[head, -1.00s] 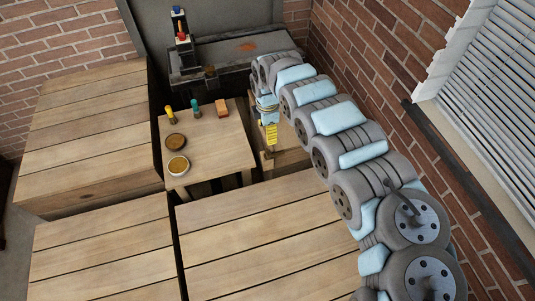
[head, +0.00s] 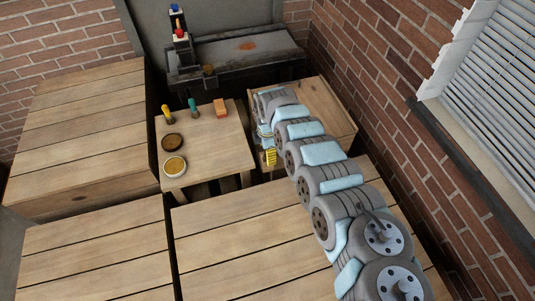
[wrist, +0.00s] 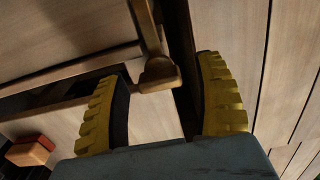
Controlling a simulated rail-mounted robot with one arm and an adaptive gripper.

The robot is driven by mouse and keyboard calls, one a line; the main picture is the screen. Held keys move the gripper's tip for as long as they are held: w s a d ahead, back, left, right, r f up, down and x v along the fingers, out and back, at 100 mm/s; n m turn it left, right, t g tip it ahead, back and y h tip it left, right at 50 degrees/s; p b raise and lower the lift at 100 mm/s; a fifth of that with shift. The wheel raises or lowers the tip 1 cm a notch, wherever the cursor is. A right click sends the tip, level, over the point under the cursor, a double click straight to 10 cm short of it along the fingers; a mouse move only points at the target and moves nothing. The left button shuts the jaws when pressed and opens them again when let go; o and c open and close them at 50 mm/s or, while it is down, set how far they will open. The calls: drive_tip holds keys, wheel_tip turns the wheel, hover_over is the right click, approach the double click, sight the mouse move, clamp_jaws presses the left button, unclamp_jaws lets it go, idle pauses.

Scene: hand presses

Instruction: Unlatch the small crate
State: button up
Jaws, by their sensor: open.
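The small crate is most likely the wooden box (head: 325,103) at the back right in the head view, partly hidden by my arm. My gripper (head: 270,157) is at the box's near left side, pointing down, with its yellow fingers partly hidden. In the wrist view my gripper (wrist: 165,68) is open, with one ridged yellow finger on each side. A brown latch-like bar (wrist: 152,35) with a blocky end (wrist: 160,75) reaches into the space between the fingers. I cannot tell whether either finger touches it.
A small table (head: 215,150) left of my gripper holds an orange block (head: 221,108), two round dishes (head: 174,166) and two upright handles (head: 193,106). A press (head: 180,38) stands on a dark bench behind. Large plank-topped boxes (head: 250,235) fill the front. A brick wall (head: 420,120) bounds the right.

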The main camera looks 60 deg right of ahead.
drive_tip(key=c, duration=1.2)
